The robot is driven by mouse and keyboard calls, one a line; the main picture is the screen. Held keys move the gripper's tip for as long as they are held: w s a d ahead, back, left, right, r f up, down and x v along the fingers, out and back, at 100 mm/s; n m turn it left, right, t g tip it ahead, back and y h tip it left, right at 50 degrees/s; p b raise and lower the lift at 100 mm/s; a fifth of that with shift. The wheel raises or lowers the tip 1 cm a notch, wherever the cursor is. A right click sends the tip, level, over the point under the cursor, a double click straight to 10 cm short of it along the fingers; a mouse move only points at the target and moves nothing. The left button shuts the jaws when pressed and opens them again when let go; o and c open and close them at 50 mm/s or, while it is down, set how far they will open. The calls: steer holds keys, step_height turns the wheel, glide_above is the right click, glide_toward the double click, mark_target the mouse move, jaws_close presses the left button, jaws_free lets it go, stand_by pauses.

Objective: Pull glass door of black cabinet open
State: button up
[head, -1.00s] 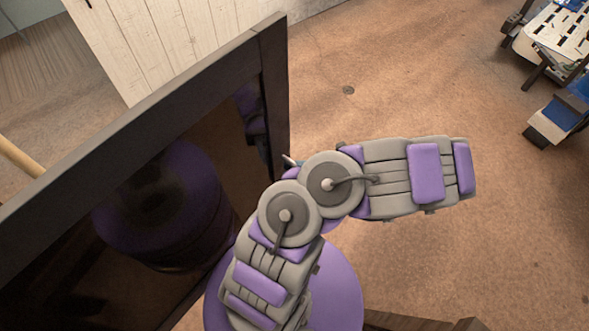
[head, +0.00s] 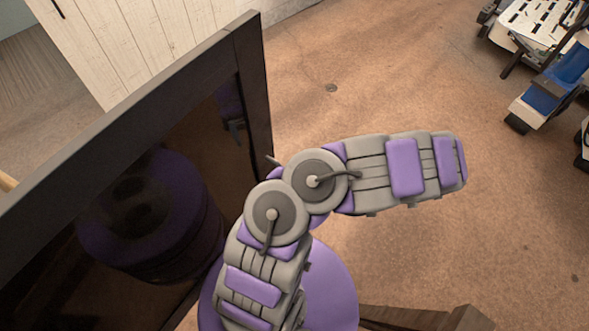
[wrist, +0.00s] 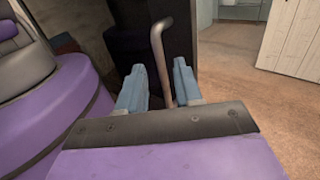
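The black cabinet's glass door, with a dark frame (head: 130,118) and dark reflective glass (head: 205,160), fills the left of the head view. My arm's reflection shows in the glass. I cannot tell whether the door stands ajar. In the wrist view, my gripper (wrist: 159,66) has two blue fingers apart, one on each side of a curved metal bar handle (wrist: 158,38). The handle runs down between the fingers, with visible gaps on both sides. In the head view the folded arm hides the gripper and the handle.
A white plank panel (head: 130,40) stands behind the cabinet and also shows at right in the wrist view (wrist: 295,40). A cart-like object (head: 545,30) with blue parts is at the far right. Brown floor (head: 400,80) is open between. A wooden edge (head: 430,318) lies at the bottom.

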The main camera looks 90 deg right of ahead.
steer(key=shift+s+b, duration=0.3)
steer(key=shift+s, duration=2.1)
